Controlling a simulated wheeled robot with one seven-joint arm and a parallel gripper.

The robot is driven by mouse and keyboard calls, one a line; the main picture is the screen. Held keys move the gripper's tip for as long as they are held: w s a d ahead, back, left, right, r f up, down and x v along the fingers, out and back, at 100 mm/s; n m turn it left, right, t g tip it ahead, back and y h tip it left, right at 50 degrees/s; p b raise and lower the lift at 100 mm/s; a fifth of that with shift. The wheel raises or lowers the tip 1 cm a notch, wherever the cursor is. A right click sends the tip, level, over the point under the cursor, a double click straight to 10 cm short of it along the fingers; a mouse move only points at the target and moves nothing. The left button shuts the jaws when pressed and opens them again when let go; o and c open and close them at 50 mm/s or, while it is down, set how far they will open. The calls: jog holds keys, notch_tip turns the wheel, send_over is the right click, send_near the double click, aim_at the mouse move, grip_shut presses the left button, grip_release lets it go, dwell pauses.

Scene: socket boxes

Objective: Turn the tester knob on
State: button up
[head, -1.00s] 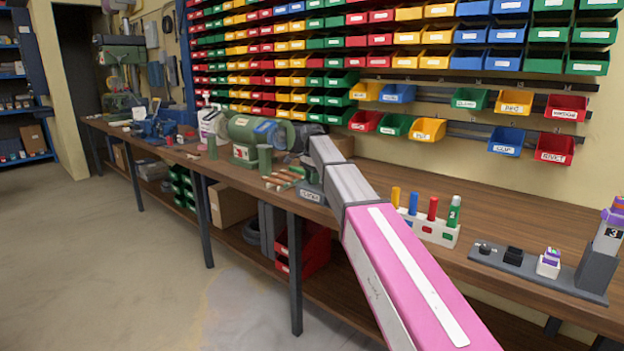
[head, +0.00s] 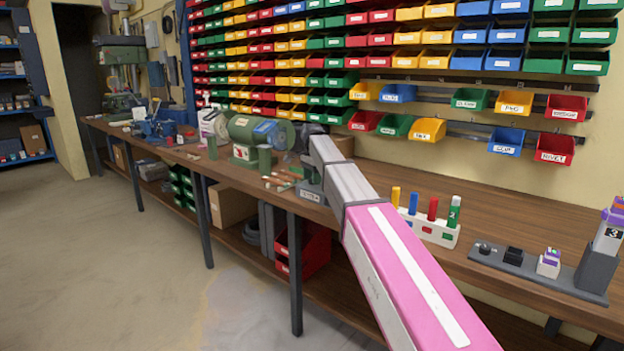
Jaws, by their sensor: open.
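A dark grey control strip (head: 530,271) lies near the front edge of the workbench at the right. A small round black knob (head: 485,248) stands at its left end; I cannot read its setting. A black block (head: 513,256) and a white block (head: 549,263) with a purple and green top follow to its right. A dark grey box (head: 594,269) stands at the strip's right end. My pink and grey arm reaches up and left from the bottom, well left of the strip. My gripper cannot be made out beyond the arm's far end.
A white rack (head: 430,228) with several coloured cylinders stands left of the strip. A purple-topped grey piece (head: 609,230) marked 3 rises at the right edge. A green bench grinder (head: 248,140) is further left. Bins cover the wall. The bench behind the strip is clear.

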notch_tip(320, 180, up, 10)
jog(key=shift+r, duration=0.25)
dwell(0.5)
